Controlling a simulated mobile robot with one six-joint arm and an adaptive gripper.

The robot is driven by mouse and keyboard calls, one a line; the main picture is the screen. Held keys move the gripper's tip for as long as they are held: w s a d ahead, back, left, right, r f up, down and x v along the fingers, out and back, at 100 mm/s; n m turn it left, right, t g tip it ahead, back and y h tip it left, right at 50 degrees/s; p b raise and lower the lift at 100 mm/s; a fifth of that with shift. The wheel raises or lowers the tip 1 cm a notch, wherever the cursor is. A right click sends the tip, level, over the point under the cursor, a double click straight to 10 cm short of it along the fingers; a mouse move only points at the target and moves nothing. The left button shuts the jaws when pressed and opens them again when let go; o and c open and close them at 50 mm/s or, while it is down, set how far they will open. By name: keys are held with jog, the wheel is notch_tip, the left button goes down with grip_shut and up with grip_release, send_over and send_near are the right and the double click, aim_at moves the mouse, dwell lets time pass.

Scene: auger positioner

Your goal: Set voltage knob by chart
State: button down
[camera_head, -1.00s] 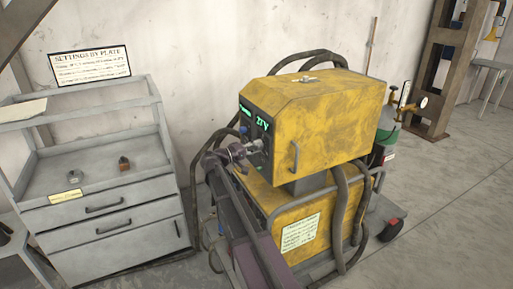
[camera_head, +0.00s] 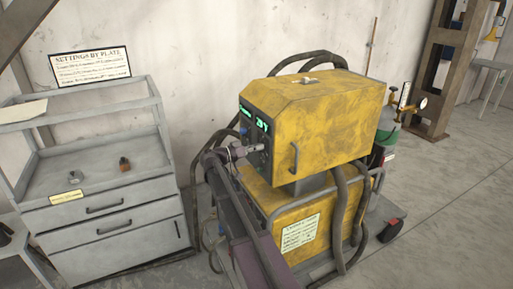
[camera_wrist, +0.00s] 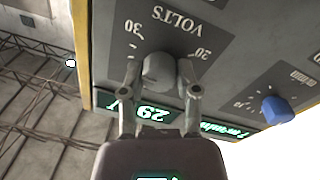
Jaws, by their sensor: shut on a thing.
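The yellow welder's front panel (camera_head: 256,132) carries a grey voltage knob (camera_wrist: 158,72) under the upside-down VOLTS lettering in the wrist view, with marks 20 and 30 around it. My gripper (camera_wrist: 159,78) is shut on the knob, one finger on each side. In the head view my gripper (camera_head: 240,151) reaches the panel from the left and hides the knob. The green voltage display (camera_wrist: 140,108) appears to read 29 V, upside down in the wrist view. The settings chart (camera_head: 90,67), headed SETTINGS BY PLATE, hangs on the wall; its lines are too small to read.
A blue knob (camera_wrist: 278,109) stands beside the voltage knob on the same panel. A grey drawer cabinet (camera_head: 105,215) with small parts on top stands at left. Hoses loop around the welder. A gas cylinder (camera_head: 388,135) stands behind it. Floor at right is clear.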

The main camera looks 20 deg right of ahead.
jog(key=m, duration=0.6)
jog(key=shift+p, duration=0.3)
jog(key=shift+c, duration=1.7)
grip_release()
jog(key=a, duration=1.2)
jog(key=shift+w, duration=0.2)
jog(key=shift+s, duration=0.1)
